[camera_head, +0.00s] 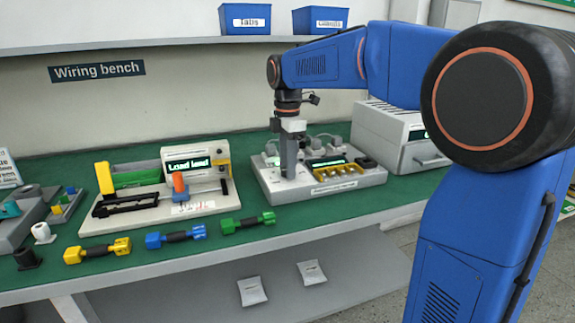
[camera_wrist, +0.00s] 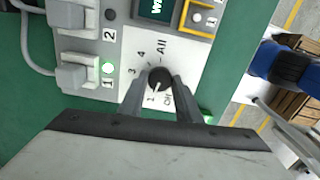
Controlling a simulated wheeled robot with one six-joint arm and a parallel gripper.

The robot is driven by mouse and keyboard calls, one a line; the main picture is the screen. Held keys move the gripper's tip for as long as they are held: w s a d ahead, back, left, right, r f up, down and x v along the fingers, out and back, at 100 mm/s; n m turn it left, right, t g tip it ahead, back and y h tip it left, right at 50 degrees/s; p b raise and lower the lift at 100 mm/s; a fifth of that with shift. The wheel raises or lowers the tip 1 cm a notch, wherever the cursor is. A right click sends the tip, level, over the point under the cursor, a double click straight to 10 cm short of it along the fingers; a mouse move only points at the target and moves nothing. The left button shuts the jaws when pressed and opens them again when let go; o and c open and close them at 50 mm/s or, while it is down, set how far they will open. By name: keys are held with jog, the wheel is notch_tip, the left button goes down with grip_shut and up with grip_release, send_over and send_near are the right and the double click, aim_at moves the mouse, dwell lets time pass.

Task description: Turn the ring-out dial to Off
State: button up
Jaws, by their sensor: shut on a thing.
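The ring-out dial (camera_wrist: 159,78) is a round black knob with a white pointer mark, seen in the wrist view. Around it are printed 1, 3, 4, All and Off. The mark appears to point down toward the 1, with Off just to its right. My gripper (camera_wrist: 158,86) has one finger on each side of the knob and is shut on it. In the head view, my gripper (camera_head: 287,172) points down at the left part of the grey test unit (camera_head: 352,183); the dial is hidden there.
A load-test fixture (camera_head: 150,215) stands to the left, and a grey drawer box (camera_head: 395,140) to the right.

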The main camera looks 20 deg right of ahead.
jog(key=n, duration=0.4)
jog(key=shift+n, duration=2.1)
jog(key=o, duration=1.1)
jog(key=shift+c, duration=0.2)
jog(key=shift+r, duration=0.1)
notch_tip(320, 180, up, 17)
jog(key=shift+r, duration=0.1)
